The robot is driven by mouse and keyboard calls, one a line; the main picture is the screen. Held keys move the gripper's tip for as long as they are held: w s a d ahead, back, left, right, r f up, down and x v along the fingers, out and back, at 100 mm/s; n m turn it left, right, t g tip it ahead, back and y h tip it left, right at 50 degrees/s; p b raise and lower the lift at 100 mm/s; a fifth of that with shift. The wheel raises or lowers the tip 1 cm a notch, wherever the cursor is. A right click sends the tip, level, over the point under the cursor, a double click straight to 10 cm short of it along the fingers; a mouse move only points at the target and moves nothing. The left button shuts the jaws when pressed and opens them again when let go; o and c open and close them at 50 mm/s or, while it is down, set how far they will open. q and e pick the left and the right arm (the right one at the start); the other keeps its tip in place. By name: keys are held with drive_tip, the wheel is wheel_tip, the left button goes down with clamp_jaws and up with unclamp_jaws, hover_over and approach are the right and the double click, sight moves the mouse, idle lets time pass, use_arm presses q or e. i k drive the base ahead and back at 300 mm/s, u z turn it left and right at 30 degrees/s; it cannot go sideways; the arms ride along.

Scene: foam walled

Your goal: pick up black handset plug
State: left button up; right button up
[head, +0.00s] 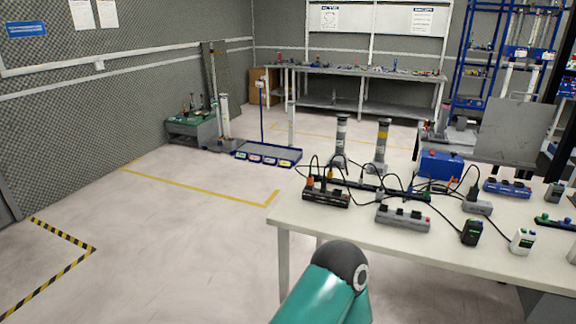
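A black handset-like device (471,232) stands upright near the front edge of the white table (390,240). It has a small green part on top. A white one (522,241) stands to its right. Several black plugs with cables sit in and around the power strips, and one black plug (473,193) stands at a grey block (477,207). I cannot tell which of these is the black handset plug. Neither of my grippers is in view. Only a teal link of one of my arms shows at the bottom, in front of the table.
A dark power strip (326,199) and a grey one (403,219) lie on the table among tangled cables. A blue box (441,165) and a blue strip (507,189) stand behind. The floor (170,235) left of the table is open.

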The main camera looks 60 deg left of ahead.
sight(323, 182)
drive_tip(key=z, duration=0.1)
drive_tip(key=i, duration=0.25)
drive_tip(key=u, duration=1.65)
drive_tip(key=k, duration=0.55)
drive_tip(key=u, duration=0.5)
drive_tip(key=i, duration=1.6)
drive_tip(key=z, duration=0.55)
